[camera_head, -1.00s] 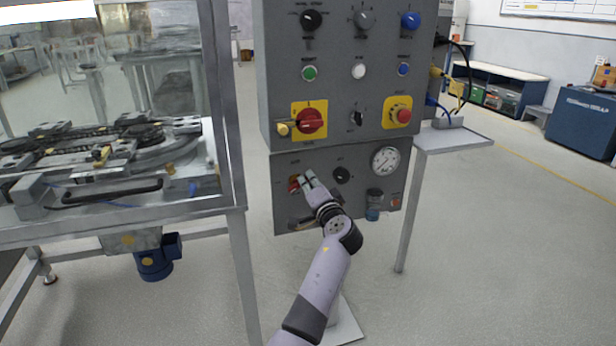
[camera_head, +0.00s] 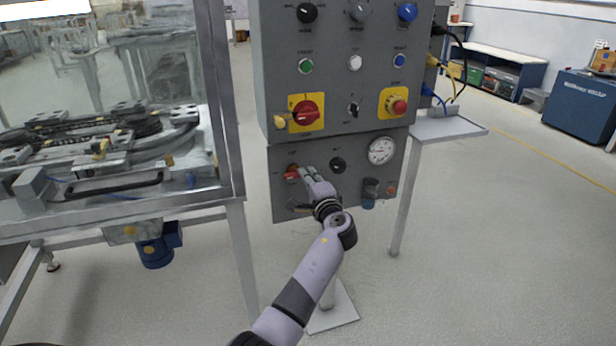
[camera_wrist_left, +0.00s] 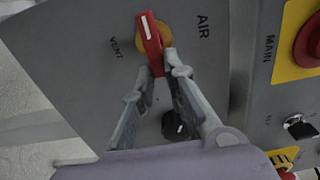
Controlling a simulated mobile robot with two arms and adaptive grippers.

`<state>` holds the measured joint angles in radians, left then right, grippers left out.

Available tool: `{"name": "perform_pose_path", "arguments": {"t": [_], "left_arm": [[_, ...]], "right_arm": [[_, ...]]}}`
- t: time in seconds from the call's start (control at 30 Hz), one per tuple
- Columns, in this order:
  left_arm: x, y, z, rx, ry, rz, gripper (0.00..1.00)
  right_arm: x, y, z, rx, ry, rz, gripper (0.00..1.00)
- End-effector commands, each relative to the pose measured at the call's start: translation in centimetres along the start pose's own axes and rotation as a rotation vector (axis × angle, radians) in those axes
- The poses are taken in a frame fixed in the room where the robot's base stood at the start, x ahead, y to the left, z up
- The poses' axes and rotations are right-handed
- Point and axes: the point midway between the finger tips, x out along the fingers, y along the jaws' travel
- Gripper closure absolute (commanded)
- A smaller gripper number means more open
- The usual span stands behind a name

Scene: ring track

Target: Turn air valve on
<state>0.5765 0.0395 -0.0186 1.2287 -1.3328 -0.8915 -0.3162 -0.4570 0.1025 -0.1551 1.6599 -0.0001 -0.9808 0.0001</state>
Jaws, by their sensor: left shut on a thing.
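The air valve has a red handle (camera_head: 291,173) on the lower grey panel, where it shows small at the left. In the left wrist view the red handle (camera_wrist_left: 151,38) has a white mark near its far end and crosses a round orange-yellow base (camera_wrist_left: 165,36). The label AIR (camera_wrist_left: 203,26) is to its right and VENT (camera_wrist_left: 115,46) to its left. My left gripper (camera_head: 307,174) is at the valve, shut on the handle's near end. In the wrist view its fingers (camera_wrist_left: 158,78) are on either side of that end. My right gripper is out of view.
A black knob (camera_head: 338,165), a gauge (camera_head: 381,150) and a small filter bowl (camera_head: 369,192) are on the same panel. A red main switch (camera_head: 306,113) is above. A glass-sided machine (camera_head: 225,120) stands left. Floor is open on the right.

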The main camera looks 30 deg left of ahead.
Motion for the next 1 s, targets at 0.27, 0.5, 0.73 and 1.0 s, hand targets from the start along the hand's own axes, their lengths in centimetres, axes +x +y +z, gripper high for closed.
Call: {"name": "perform_pose_path", "arguments": {"t": [0.27, 0.5, 0.73, 1.0], "left_arm": [[-0.02, 0.05, -0.05, 0.004, 0.002, 0.000, 1.00], [-0.02, 0.06, -0.04, 0.003, 0.001, 0.000, 0.76], [-0.02, 0.04, -0.02, 0.002, 0.001, 0.000, 0.68], [-0.46, 0.08, -0.06, 0.001, 0.002, 0.000, 0.68]], "right_arm": [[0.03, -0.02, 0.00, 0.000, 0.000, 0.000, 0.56], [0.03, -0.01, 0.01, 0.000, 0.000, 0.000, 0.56], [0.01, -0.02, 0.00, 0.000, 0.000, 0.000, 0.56], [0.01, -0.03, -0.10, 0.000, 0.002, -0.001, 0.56]]}}
